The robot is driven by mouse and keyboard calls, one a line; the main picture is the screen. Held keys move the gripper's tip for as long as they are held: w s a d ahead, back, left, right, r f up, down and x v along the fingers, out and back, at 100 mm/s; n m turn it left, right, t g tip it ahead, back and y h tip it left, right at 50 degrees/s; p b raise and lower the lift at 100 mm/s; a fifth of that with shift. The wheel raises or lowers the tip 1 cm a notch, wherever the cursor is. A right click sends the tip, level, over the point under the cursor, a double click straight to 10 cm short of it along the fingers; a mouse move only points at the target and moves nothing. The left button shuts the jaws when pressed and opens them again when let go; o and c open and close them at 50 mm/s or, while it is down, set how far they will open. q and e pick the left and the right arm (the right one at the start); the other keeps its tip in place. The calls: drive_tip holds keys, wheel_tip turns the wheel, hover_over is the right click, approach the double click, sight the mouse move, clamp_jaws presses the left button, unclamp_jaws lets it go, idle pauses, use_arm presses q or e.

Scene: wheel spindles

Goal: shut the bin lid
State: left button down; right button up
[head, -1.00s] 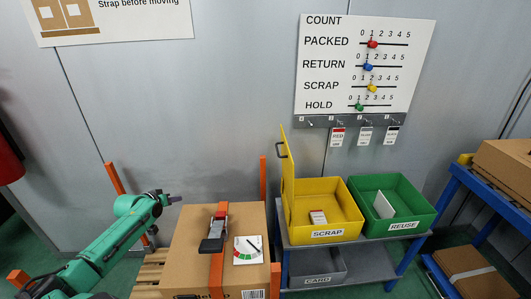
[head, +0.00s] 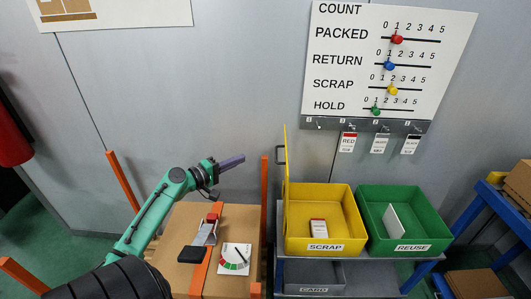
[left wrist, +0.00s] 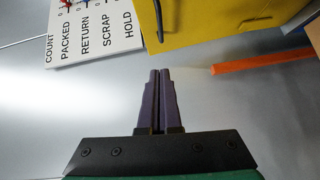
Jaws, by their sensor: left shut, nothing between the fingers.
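The yellow SCRAP bin (head: 348,245) stands on a grey shelf, with its yellow lid (head: 286,180) standing upright at the bin's left side. A dark handle (head: 281,154) sticks out from the lid's left face. The lid also fills the top right of the left wrist view (left wrist: 215,22), with its handle (left wrist: 158,20) at the top. My left gripper (head: 242,158) is shut and empty, to the left of the lid and apart from it. In the left wrist view the shut fingers (left wrist: 160,72) point towards the lid. My right gripper is not in view.
An orange post (head: 264,195) rises between the carton (head: 185,222) and the bin. The green REUSE bin (head: 425,235) stands right of the yellow one. A white board (head: 345,60) with sliders and hanging tags is on the wall. A blue rack (head: 475,225) stands far right.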

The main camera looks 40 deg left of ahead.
use_arm(q)
drive_tip(key=w+d+f+p, duration=0.1)
drive_tip(key=w+d+p, duration=0.2)
drive_tip(key=w, duration=0.6)
drive_tip(key=shift+w+d+f, duration=0.2)
drive_tip(key=shift+d+f, duration=0.05)
drive_tip(key=shift+d, duration=0.45)
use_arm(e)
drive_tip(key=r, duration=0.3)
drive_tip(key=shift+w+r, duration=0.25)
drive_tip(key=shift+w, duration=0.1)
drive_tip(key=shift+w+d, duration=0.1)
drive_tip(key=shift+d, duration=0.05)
